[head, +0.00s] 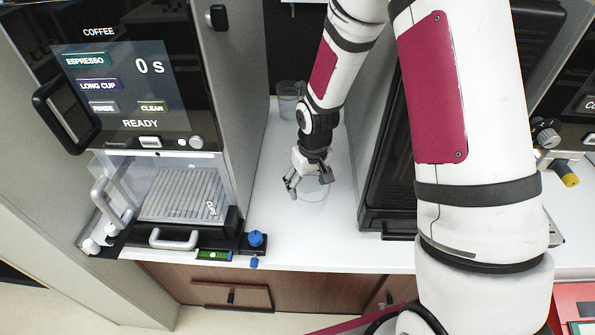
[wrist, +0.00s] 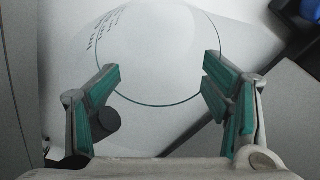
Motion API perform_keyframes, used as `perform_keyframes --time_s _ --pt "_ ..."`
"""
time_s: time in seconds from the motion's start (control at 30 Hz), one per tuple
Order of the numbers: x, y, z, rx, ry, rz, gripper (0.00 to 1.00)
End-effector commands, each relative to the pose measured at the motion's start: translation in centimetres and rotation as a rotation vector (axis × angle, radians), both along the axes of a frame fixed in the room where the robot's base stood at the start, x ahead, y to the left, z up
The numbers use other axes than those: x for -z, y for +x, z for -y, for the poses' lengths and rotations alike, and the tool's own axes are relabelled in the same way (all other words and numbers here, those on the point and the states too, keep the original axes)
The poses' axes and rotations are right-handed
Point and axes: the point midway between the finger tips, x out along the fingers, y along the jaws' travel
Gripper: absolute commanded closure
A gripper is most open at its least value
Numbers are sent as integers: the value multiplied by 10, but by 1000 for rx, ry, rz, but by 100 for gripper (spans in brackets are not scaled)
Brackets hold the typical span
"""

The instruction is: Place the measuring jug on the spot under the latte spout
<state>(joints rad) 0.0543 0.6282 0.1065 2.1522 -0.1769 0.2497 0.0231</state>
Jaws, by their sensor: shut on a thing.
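The measuring jug (head: 312,190) is clear and shows faintly on the white counter between two machines. In the wrist view the jug (wrist: 105,35) shows as a round rim with dark scale marks on its wall. My gripper (head: 307,180) is shut on the jug, with green-padded fingers on either side of it in the wrist view (wrist: 158,85). I cannot tell whether the jug touches the counter. I cannot make out a spout labelled latte. The coffee machine (head: 125,75) on the left reads READY, with espresso and long cup buttons.
A clear cup-like vessel (head: 289,100) stands at the back of the counter (head: 290,240). A dark-fronted machine (head: 385,190) borders the gap on the right. A blue knob (head: 255,239) sits at the counter's front left. Another machine with a yellow-tipped part (head: 568,176) is at far right.

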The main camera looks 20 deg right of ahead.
Motion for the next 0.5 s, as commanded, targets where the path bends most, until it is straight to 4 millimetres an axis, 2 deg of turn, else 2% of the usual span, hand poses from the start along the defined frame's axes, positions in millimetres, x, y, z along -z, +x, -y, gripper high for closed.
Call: perform_keyframes --time_s 0.1,0.23,0.5 --pt "3 30 -4 0 1 1 62" --pt "5 55 -6 0 1 2 62" --pt "7 78 -9 0 0 1 62"
